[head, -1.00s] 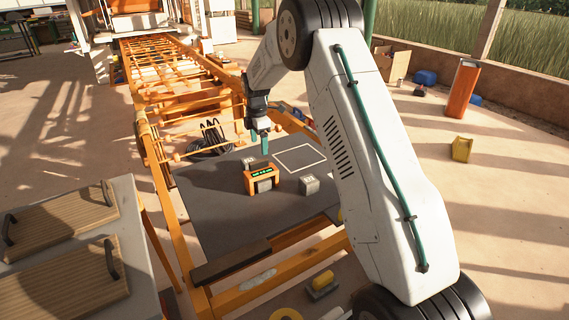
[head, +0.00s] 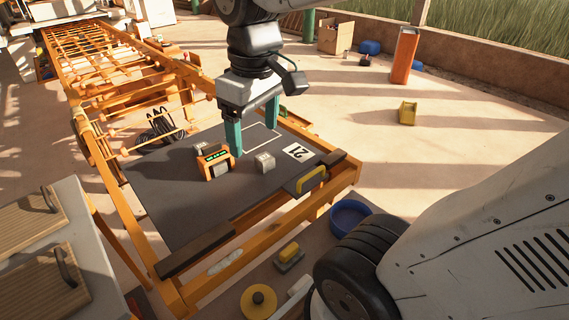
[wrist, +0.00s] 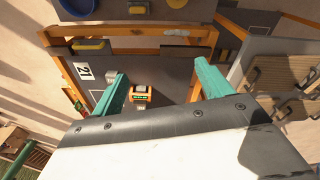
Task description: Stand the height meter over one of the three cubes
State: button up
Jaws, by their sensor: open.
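The height meter (head: 214,160) is a small orange arch with a green display, standing on the dark table top (head: 180,195). A grey cube (head: 220,171) shows in its front opening; I cannot tell how far under the arch it sits. A second cube (head: 200,147) is behind the meter and a third cube (head: 265,162) stands to its right. In the wrist view, the meter (wrist: 139,97) lies between the teal fingers, nearer the left one. My gripper (head: 255,141) is open and empty, pointing down above the table, behind and right of the meter, apart from it.
A white outlined square (head: 262,136) and a card marked 21 (head: 297,152) lie on the table. A yellow-handled tool (head: 311,179) is at its right front edge. An orange frame (head: 250,237) surrounds the table. The table's left front is clear.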

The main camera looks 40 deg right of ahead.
jog(key=s+f+m, duration=0.2)
jog(key=s+f, duration=0.1)
jog(key=s, duration=0.5)
jog(key=shift+s+a+m, duration=0.15)
jog(key=shift+a+m, duration=0.2)
jog(key=shift+m, duration=0.05)
